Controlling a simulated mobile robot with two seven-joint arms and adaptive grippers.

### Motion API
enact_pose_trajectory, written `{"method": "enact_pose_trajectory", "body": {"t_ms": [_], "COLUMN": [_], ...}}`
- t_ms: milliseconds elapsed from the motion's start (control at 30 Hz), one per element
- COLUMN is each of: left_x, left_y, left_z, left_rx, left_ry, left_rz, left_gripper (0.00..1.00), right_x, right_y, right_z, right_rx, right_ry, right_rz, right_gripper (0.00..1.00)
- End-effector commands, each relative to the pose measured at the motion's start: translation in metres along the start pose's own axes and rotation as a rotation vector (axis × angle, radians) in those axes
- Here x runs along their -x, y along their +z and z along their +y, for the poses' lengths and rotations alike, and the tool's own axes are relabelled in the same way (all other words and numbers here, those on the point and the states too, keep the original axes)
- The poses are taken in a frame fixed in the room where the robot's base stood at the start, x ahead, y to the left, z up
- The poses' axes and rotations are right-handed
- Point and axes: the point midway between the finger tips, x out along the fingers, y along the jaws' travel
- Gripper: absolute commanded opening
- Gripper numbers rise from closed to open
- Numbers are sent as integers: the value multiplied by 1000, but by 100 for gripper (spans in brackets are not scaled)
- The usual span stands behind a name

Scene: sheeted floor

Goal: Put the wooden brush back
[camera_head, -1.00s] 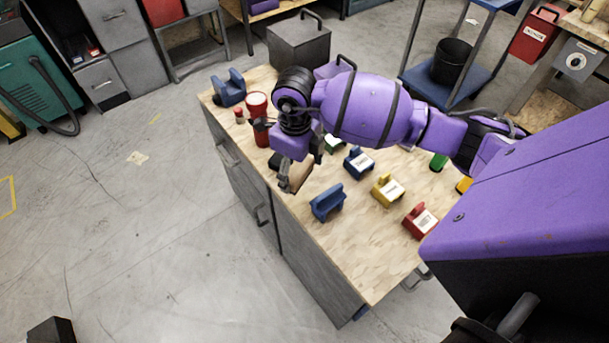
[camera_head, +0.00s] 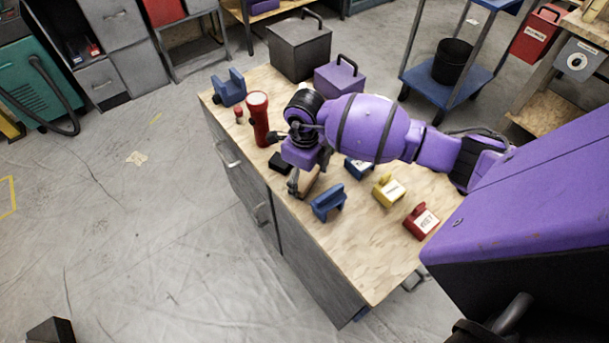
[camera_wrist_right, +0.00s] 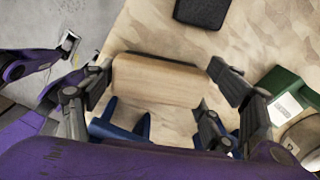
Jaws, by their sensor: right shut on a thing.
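The wooden brush (camera_head: 309,180) is a light wood block in my right gripper (camera_head: 304,187), over the left-middle part of the workbench. In the wrist view, the brush (camera_wrist_right: 156,79) lies across between the fingers of the right gripper (camera_wrist_right: 160,90), which is shut on it. A blue holder (camera_head: 328,203) with raised sides stands on the bench just in front of the gripper. It also shows in the wrist view (camera_wrist_right: 112,127), partly hidden below the brush. Whether the brush touches the bench or holder cannot be told.
The wooden bench top (camera_head: 350,255) also bears a red flashlight (camera_head: 258,118), another blue holder (camera_head: 229,88), a small black block (camera_head: 280,162), a yellow holder (camera_head: 388,190), a red holder (camera_head: 421,220) and a purple box (camera_head: 339,79). The bench's near end is clear.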

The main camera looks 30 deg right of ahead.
Motion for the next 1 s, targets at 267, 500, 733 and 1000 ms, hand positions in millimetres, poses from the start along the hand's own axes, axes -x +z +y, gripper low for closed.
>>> {"method": "enact_pose_trajectory", "body": {"t_ms": [267, 500, 733, 1000], "left_x": [-1, 1, 4, 4], "left_y": [5, 7, 7, 4], "left_z": [0, -1, -1, -1], "left_rx": [0, 0, 2, 3], "left_ry": [0, -1, -3, -3], "left_rz": [-8, -13, -14, -9], "left_gripper": [0, 0, 0, 0], "right_x": [-1, -1, 22, 80], "right_y": [0, 0, 2, 1], "right_z": [0, 0, 0, -1], "right_rx": [0, 0, 0, 1], "right_ry": [1, 1, -1, -2], "right_rz": [1, 1, -4, -3], "right_gripper": [96, 96, 96, 96]}}
